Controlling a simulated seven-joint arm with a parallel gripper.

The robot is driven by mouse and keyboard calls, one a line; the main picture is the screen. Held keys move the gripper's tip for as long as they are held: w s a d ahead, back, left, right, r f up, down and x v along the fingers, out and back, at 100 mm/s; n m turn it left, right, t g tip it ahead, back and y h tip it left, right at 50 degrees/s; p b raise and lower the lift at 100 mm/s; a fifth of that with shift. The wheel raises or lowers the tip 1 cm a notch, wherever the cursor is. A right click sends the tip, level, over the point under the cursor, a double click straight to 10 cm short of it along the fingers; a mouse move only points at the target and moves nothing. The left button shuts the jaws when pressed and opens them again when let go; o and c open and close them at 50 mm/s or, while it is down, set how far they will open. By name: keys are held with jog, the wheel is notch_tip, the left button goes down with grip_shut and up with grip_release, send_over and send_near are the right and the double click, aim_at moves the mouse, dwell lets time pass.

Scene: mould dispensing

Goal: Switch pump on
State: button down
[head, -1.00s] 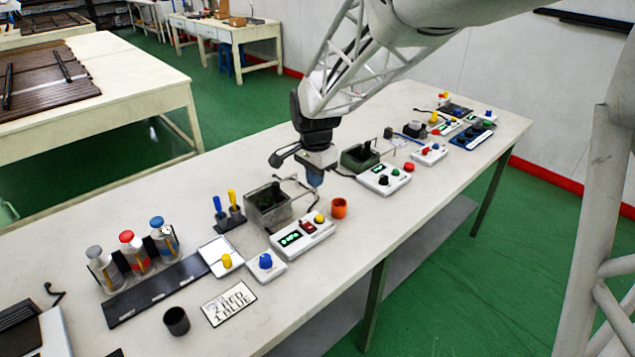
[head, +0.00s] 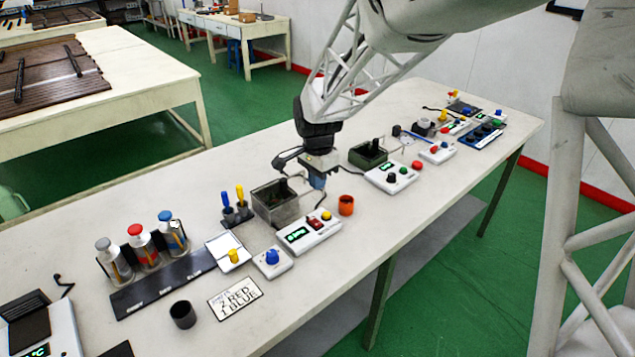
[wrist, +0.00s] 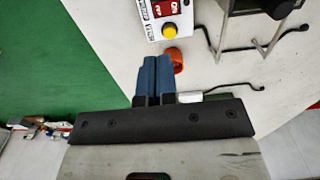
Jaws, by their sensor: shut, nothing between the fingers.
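A white control box (head: 308,233) with a green lit display, a red rocker switch (head: 316,223) and a yellow knob (head: 326,215) stands near the table's front edge. The frames do not show clearly whether it is the pump's. The wrist view shows the red switch (wrist: 166,8) and yellow knob (wrist: 169,31) at the top. My gripper (head: 317,183) is shut and empty, pointing down behind the box and clear of the switch. Its blue fingers (wrist: 153,62) lie together in the wrist view, below the knob and beside the orange cup. Switch lettering is too small to read safely.
An orange cup (head: 346,205) stands right of the box, close to the fingers. A grey open tank (head: 275,208) with bent rods stands behind the box. Another control box (head: 390,178) is to the right, a blue-knobbed one (head: 272,260) to the left.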

aim_at(314, 220)
notch_tip(314, 220, down, 12)
jog(key=shift+f, duration=0.2)
dwell(0.4)
jog(key=shift+f, duration=0.2)
dwell(0.6)
jog(key=shift+a, duration=0.1)
jog(key=shift+w+a+r, duration=0.3)
jog(key=shift+w+a, duration=0.15)
jog(key=shift+w, duration=0.05)
jog(key=shift+r, duration=0.1)
dwell(0.4)
notch_tip(314, 220, up, 14)
jog(key=s+d, duration=0.2)
jog(key=shift+f, duration=0.2)
dwell(0.4)
dwell(0.3)
